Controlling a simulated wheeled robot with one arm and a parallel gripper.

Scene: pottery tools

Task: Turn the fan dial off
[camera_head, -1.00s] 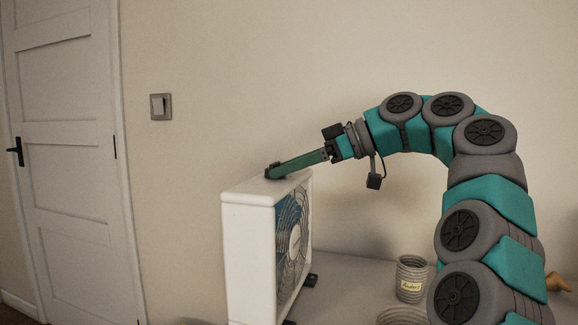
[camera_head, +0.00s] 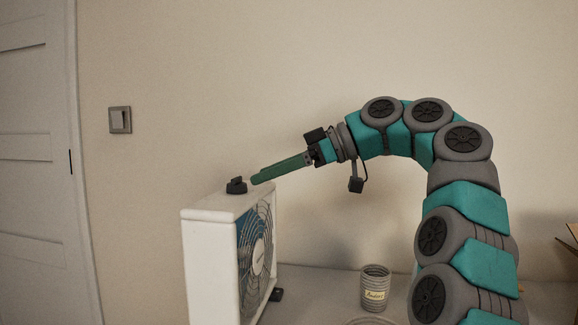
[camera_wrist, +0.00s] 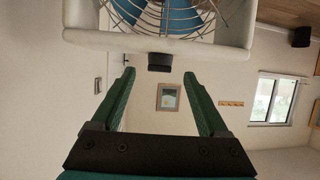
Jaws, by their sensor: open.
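The white box fan (camera_head: 212,262) stands upright on the table in the head view, its round grille facing right. Its black dial (camera_head: 237,186) sits on the top face. My gripper (camera_head: 256,181) is just right of the dial and slightly above the fan's top, with a small gap between the green fingertips and the dial. In the wrist view the two fingers (camera_wrist: 159,76) are spread apart with nothing between them. The dial (camera_wrist: 161,62) shows just beyond the fingertips, between them, on the fan's edge (camera_wrist: 160,44). The dial's exact setting cannot be read.
A ribbed cup with a label (camera_head: 375,288) stands on the table (camera_head: 325,290) right of the fan, below my arm. A light switch (camera_head: 120,120) is on the wall.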

